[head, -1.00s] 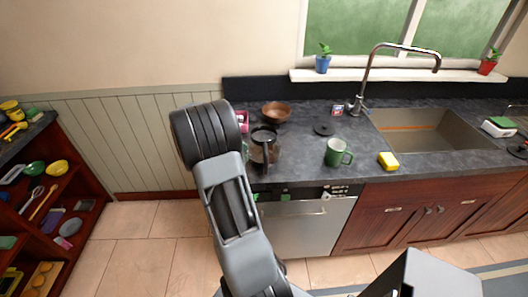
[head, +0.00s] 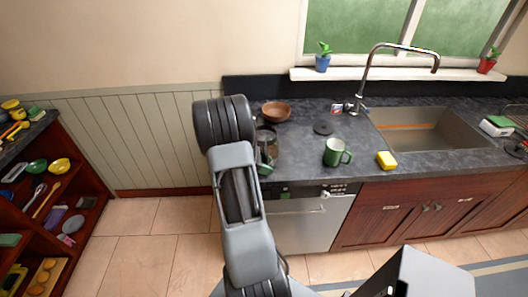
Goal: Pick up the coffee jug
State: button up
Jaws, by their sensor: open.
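The coffee jug (head: 269,137) stands on the dark countertop, left of the green mug. It looks like clear glass with a dark top. My arm covers its left side and front. Only a small grey part of my gripper (head: 265,160) shows past the arm's right edge, in front of the lower jug. The fingertips are mostly hidden, and I cannot tell whether they touch the jug.
A brown bowl (head: 276,111) sits behind the jug. The dishwasher (head: 305,222) is below.

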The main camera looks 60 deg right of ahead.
jog(key=shift+c, duration=0.4)
grip_shut()
dwell(0.4)
